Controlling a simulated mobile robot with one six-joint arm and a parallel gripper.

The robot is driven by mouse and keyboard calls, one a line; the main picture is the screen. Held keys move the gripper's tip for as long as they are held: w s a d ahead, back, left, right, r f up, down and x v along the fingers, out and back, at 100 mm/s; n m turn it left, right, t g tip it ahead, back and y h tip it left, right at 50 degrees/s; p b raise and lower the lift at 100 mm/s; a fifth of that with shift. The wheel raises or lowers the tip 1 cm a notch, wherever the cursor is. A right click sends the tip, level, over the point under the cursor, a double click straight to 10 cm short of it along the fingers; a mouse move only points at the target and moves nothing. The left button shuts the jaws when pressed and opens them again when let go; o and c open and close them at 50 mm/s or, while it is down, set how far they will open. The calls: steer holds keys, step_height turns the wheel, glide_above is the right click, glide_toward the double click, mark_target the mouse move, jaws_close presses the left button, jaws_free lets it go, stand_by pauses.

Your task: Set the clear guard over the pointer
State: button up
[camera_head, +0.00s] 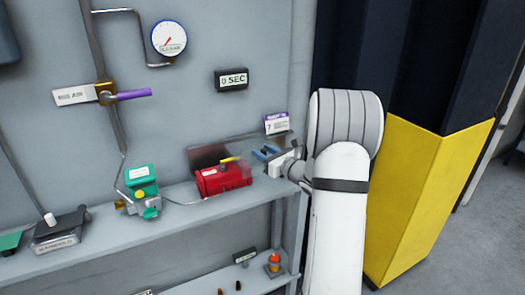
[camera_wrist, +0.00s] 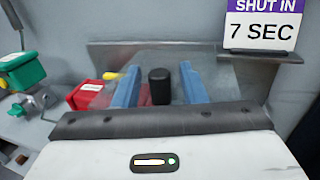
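A red actuator box (camera_head: 222,180) with a yellow pointer (camera_head: 230,159) on top sits on the shelf. The box (camera_wrist: 86,95) and pointer (camera_wrist: 110,76) also show at left in the wrist view. The clear guard (camera_wrist: 226,76) shows faintly around and right of the fingers, with an upright black knob (camera_wrist: 160,87); its outline is hard to make out. My gripper (camera_wrist: 158,70) is open, its blue fingers on either side of the knob with gaps visible. In the head view my gripper (camera_head: 265,153) is right of the red box; the knob cannot be made out there.
The shelf (camera_head: 170,218) also holds a green-topped device (camera_head: 142,190) to the left. A metal strip (camera_wrist: 190,45) stands behind the guard, with a "SHUT IN 7 SEC" card (camera_wrist: 262,25) at right. A "0 SEC" display (camera_head: 232,79) and gauge (camera_head: 169,38) are on the wall.

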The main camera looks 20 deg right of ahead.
steer(key=shift+w, duration=0.25)
jaws_close()
stand_by(0.4)
